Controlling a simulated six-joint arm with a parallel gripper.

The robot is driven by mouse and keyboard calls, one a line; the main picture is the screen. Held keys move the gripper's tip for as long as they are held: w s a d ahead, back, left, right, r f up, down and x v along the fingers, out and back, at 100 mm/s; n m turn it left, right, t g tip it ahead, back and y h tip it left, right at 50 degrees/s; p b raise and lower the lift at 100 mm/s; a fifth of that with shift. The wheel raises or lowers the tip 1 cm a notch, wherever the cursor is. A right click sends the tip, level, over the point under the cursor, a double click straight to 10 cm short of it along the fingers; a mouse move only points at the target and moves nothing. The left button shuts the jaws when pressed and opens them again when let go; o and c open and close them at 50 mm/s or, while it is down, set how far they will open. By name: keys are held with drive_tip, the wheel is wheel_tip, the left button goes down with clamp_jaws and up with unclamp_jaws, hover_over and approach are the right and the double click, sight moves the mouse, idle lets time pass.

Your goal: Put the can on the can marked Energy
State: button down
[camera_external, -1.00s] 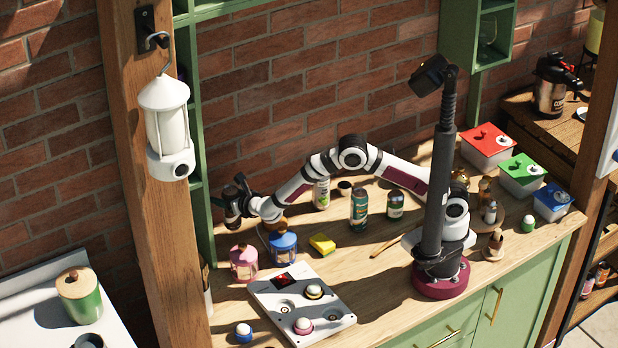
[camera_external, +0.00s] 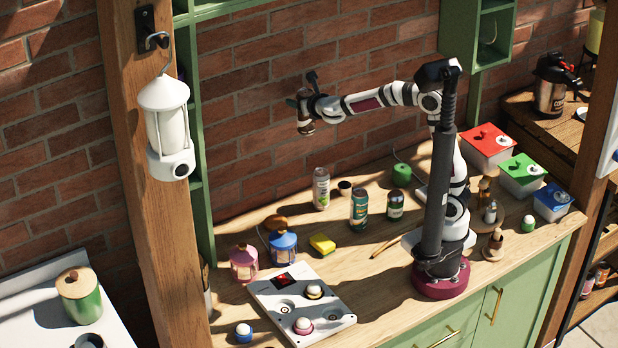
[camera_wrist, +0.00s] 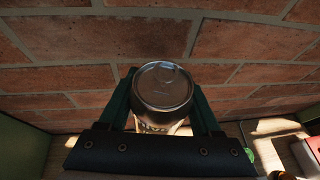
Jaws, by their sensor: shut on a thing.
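My gripper (camera_external: 306,103) is raised high above the table, in front of the brick wall. It is shut on a dark can (camera_external: 304,122). On the table below stand a tall green can (camera_external: 359,211) and a white and green can (camera_external: 321,189). Both are upright and apart from my gripper. Their lettering is too small to read, so I cannot tell which is marked Energy.
A short dark green jar (camera_external: 395,206) stands right of the tall green can, and a small dark cup (camera_external: 345,188) behind it. A white panel (camera_external: 285,309) lies in front.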

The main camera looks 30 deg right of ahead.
drive_tip(key=s+d+r+m+h, duration=0.1)
drive_tip(key=s+d+r, duration=0.2)
drive_tip(key=s+d, duration=0.35)
drive_tip(key=s+d+r+m+h, duration=0.1)
drive_tip(key=s+d+r, duration=0.2)
drive_tip(key=d, duration=0.6)
drive_tip(key=s+d+f+m+g+h, duration=0.7)
drive_tip(key=d+f+m+g+h, duration=0.35)
drive_tip(key=m+g, duration=0.2)
drive_tip(key=s+a+f+m+g+y, duration=0.35)
drive_tip(key=s+m+g+y, duration=0.25)
drive_tip(key=m+y, duration=0.6)
drive_tip(key=s+a+f+m+g+y, duration=0.2)
drive_tip(key=s+f+m+g+y, duration=0.3)
drive_tip(key=m+y, duration=0.65)
drive_tip(key=w+a+r+m+t+y, duration=0.4)
drive_tip(key=w+r+m+t, duration=0.4)
drive_tip(key=m+t, duration=0.7)
drive_tip(key=w+a+f+m+g, duration=0.1)
drive_tip(key=w+a+f+m, duration=0.1)
drive_tip(key=a+f, duration=0.7)
drive_tip(key=shift+a+f, duration=0.35)
drive_tip(key=shift+a, duration=0.75)
drive_tip(key=shift+g, duration=0.25)
